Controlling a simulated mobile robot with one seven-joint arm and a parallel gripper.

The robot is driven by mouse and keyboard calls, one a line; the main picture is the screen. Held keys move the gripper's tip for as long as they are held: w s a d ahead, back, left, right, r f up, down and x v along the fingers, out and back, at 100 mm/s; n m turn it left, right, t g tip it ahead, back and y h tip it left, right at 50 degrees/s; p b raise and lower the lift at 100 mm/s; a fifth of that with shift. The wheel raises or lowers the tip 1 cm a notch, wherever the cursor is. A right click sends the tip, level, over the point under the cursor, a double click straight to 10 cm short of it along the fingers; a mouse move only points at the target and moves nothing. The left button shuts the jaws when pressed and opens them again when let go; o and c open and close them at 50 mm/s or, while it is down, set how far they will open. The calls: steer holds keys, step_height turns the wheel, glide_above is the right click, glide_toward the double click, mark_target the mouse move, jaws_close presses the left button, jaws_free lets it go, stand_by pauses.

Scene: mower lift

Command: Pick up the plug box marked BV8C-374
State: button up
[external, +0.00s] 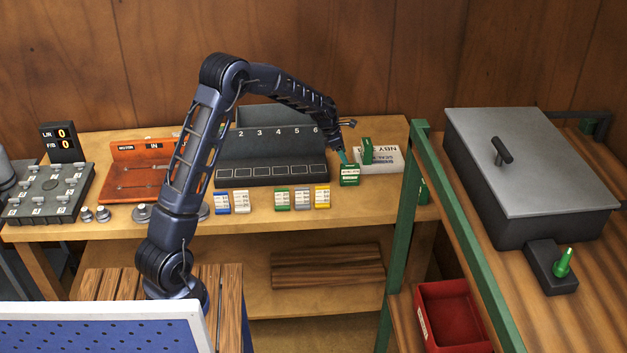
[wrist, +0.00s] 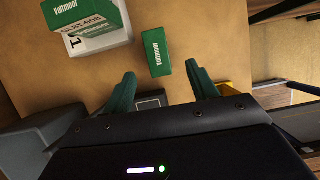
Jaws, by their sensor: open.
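A small green box (external: 349,177) with white lettering stands alone on the bench. In the wrist view this green box (wrist: 157,52) lies just beyond and between my fingertips, reading something like "Voltmoor". A second green box (external: 367,150) sits on a white box (external: 387,159) behind it; it also shows at the wrist view's top left (wrist: 72,10). I cannot read BV8C-374 on either green box. My gripper (external: 342,157) is open and empty, close to the lone box from above; its green fingers (wrist: 161,72) are spread apart.
A numbered dark rack (external: 270,172) stands left of my gripper, with several small coloured boxes (external: 282,199) in front. A green-framed shelf (external: 405,220) rises close on the right, carrying a grey lidded box (external: 525,160). The red bin (external: 450,315) is lower down.

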mark_target(352, 172)
steer(key=shift+x, duration=5.5)
steer(key=shift+w, duration=0.15)
steer(key=c, duration=1.2)
steer(key=shift+o, duration=0.2)
